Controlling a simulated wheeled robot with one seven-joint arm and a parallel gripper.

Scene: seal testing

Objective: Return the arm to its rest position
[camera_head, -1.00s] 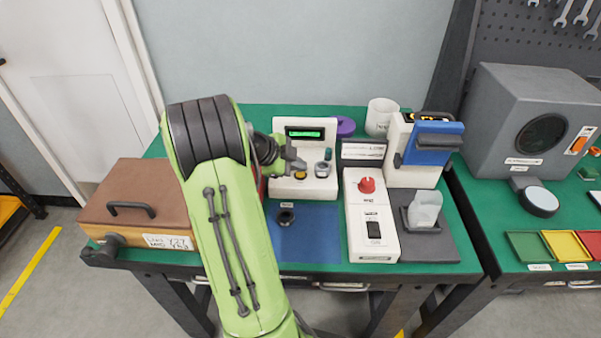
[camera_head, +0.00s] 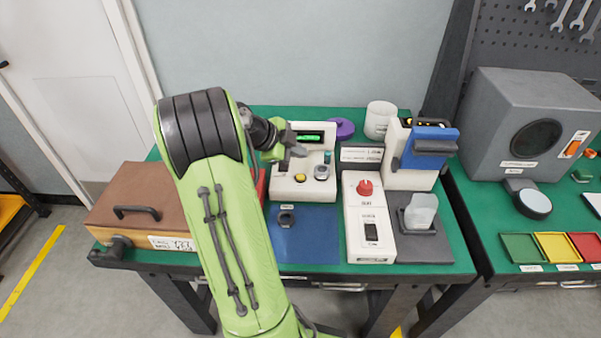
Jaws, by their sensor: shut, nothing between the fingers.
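My green arm (camera_head: 235,240) rises from the bottom of the view and bends over the left part of the bench. My gripper (camera_head: 297,153) is small and partly hidden by the wrist. It is shut and empty, in front of the upper left part of the white tester with a green display (camera_head: 312,138). I cannot tell whether it touches the tester. The tester has a yellow button (camera_head: 300,178) and a round grey fitting (camera_head: 321,172).
A brown-lidded box (camera_head: 140,200) stands left of my arm. A blue mat (camera_head: 303,240) with a small dark part (camera_head: 286,218) lies in front of the tester. A white box with a red knob (camera_head: 365,187) and a blue-handled device (camera_head: 432,146) stand right.

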